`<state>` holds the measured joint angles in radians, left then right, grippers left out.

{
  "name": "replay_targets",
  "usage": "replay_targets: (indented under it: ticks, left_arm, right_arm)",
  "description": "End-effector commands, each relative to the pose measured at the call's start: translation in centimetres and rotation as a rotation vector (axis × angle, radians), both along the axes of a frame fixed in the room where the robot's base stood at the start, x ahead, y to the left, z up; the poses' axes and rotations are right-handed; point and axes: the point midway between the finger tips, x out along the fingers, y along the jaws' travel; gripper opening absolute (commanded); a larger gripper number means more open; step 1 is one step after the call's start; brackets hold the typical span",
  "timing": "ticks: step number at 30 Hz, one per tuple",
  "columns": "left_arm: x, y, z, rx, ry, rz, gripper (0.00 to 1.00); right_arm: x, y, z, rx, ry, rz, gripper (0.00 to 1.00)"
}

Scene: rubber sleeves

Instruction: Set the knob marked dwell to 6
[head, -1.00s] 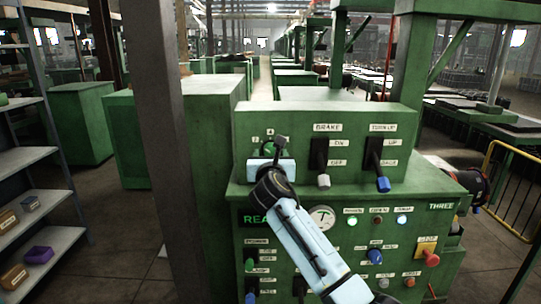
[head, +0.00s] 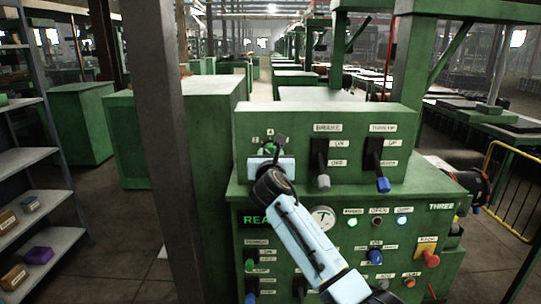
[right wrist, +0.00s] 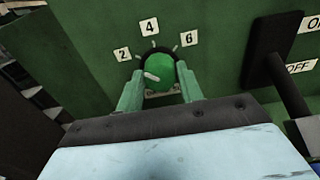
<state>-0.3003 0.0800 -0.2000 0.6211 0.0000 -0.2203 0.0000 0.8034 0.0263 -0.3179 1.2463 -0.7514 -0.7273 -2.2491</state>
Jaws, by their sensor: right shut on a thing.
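A round green knob (right wrist: 161,68) sits on the green panel in the right wrist view, with plates 2, 4 and 6 around it from left to right over its top. A pale pointer mark on it lies toward the lower left of its face, on the side of the 2. A plate below the knob is mostly hidden and I cannot read it. My right gripper (right wrist: 160,88) has a finger on each side of the knob and is shut on it. In the head view my right gripper (head: 268,158) covers most of this knob. My left gripper is out of view.
Right of the knob stand the black brake lever (head: 320,154) and another lever with a blue tip (head: 375,160). Below are a gauge (head: 322,218), lamps, small switches and a red button (head: 432,260). A grey post (head: 160,130) rises left of the machine.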

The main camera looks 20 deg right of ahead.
Motion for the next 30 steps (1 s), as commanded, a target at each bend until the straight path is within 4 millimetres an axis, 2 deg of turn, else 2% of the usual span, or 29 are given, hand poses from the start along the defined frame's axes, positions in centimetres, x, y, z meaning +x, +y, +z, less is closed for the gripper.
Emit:
replay_targets:
  ticks: [11, 30]
  left_arm:
    - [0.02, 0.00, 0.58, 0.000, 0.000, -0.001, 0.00]
    - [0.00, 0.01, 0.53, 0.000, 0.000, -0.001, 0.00]
  right_arm:
    - [0.01, -0.02, 0.01, 0.161, -0.045, 0.000, 0.14]
    - [0.01, 0.04, -0.12, 0.738, -0.211, 0.000, 0.14]
